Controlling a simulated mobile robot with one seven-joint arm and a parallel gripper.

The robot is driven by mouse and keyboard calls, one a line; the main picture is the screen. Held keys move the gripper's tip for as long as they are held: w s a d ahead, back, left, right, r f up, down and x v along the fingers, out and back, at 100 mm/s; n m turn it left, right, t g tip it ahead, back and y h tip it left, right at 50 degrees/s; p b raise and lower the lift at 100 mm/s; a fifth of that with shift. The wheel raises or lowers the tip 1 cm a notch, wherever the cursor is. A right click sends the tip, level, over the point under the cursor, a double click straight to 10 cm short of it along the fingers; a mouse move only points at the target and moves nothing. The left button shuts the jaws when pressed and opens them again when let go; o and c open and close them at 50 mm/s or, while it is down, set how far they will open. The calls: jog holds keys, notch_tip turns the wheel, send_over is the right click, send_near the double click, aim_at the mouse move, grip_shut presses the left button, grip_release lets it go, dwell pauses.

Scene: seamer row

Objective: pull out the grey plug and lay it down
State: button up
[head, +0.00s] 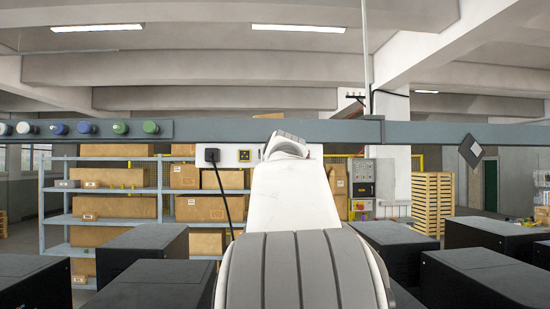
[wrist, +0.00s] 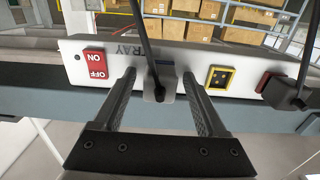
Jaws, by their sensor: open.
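The grey plug (wrist: 158,90) sits at the white socket strip (wrist: 187,58) in the wrist view, with a black cable rising from it. My gripper (wrist: 158,77) is open, one finger on each side of the grey plug. I see gaps between fingers and plug; whether the fingers reach fully around its body I cannot tell. In the head view my own arm hides the grey plug and my gripper. The strip's left end shows there, with a black plug (head: 211,155) and its hanging cable.
A yellow-framed socket (wrist: 220,78) is right of the grey plug, then another black plug (wrist: 285,93) by a red socket. A red OFF/ON switch (wrist: 95,62) is left. A grey rail (head: 220,131) with coloured knobs crosses the head view. Black boxes (head: 155,255) stand below.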

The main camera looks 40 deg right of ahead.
jog(key=shift+c, duration=0.2)
dwell(0.3)
grip_shut()
jog(key=shift+s+a, duration=0.1)
dwell(0.4)
jog(key=shift+b+v, duration=1.1)
jog(key=shift+v, duration=1.75)
